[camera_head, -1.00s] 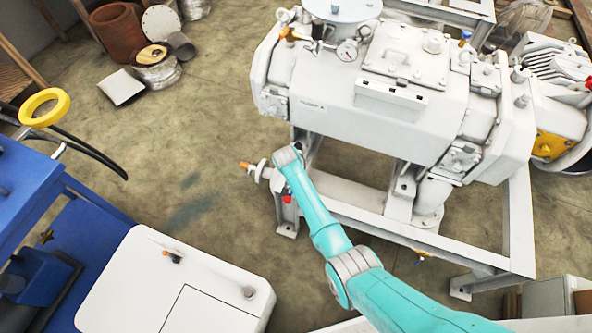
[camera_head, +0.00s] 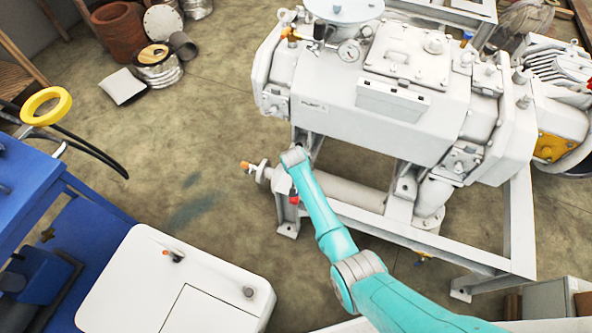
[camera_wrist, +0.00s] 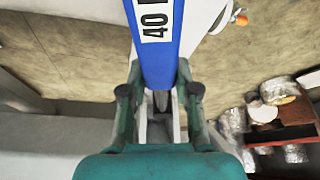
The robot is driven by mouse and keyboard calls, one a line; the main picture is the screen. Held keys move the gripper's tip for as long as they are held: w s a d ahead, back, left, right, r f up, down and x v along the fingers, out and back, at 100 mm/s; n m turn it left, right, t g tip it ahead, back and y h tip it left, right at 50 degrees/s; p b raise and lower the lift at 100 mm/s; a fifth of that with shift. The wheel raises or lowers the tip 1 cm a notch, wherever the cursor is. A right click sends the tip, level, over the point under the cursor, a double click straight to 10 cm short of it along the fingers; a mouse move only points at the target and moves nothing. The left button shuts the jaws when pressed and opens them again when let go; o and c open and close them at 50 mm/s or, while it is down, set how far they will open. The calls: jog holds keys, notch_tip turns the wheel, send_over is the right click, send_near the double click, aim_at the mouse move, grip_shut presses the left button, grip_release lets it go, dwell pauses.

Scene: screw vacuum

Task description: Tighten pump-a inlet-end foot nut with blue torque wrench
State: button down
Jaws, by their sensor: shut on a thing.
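My gripper (camera_wrist: 158,92) is shut on the blue torque wrench (camera_wrist: 158,45) in the wrist view. A white label reading "40" shows on its shaft, which runs up out of the picture. In the head view the white pump (camera_head: 400,85) stands on a pale steel frame (camera_head: 425,240). My teal arm reaches to the frame's left end, below the pump body. There the arm hides my gripper and most or all of the wrench. I cannot make out the foot nut or whether the wrench touches it.
A white pipe (camera_head: 350,192) runs low along the frame, with an orange-tipped fitting (camera_head: 246,166) at its left end. A white cabinet (camera_head: 150,275) stands at the lower left beside a blue bench (camera_head: 30,190). Floor between cabinet and frame is clear.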

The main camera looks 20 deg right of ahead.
jog(key=shift+s+d, duration=0.1)
jog(key=shift+s, duration=0.05)
jog(key=shift+r, duration=2.5)
